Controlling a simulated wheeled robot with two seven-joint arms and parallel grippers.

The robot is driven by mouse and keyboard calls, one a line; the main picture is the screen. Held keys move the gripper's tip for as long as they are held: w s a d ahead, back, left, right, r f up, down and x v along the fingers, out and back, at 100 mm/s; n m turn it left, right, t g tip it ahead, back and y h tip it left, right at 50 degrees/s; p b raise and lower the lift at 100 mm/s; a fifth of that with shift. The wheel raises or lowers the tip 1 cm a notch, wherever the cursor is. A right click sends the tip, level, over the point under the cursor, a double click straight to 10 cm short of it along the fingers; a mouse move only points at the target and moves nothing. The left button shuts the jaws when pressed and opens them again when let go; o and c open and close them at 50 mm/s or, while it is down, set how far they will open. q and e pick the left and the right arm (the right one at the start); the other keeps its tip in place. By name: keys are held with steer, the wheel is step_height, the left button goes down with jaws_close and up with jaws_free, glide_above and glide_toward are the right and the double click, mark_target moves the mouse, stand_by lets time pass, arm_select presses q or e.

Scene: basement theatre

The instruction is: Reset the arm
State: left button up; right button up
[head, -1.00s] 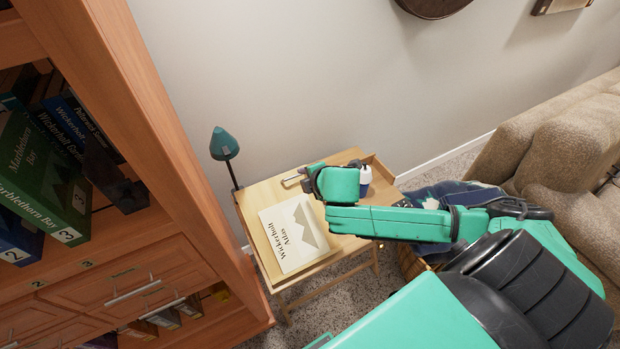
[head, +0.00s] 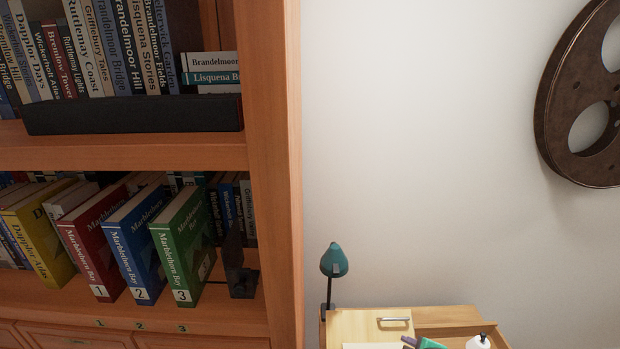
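The rest of the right arm is below the frame. My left gripper is not in view.
A tall wooden bookcase (head: 276,150) fills the left. A film reel (head: 585,95) hangs on the wall.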

steer(key=s+f+m+g, duration=0.4)
steer(key=s+f+m, duration=0.1)
steer(key=s+m, duration=0.55)
steer(key=s+d+f+g, duration=0.1)
steer(key=s+f, duration=0.1)
steer(key=f, duration=1)
steer(key=s+f+g, duration=0.1)
steer(key=s+f, duration=0.1)
steer(key=f, duration=1)
steer(key=s+d+f+g+b, duration=0.1)
steer(key=s+d+f, duration=0.2)
steer(key=s+f, duration=1.2)
steer(key=shift+s+f, duration=0.15)
steer(key=shift+s, duration=0.85)
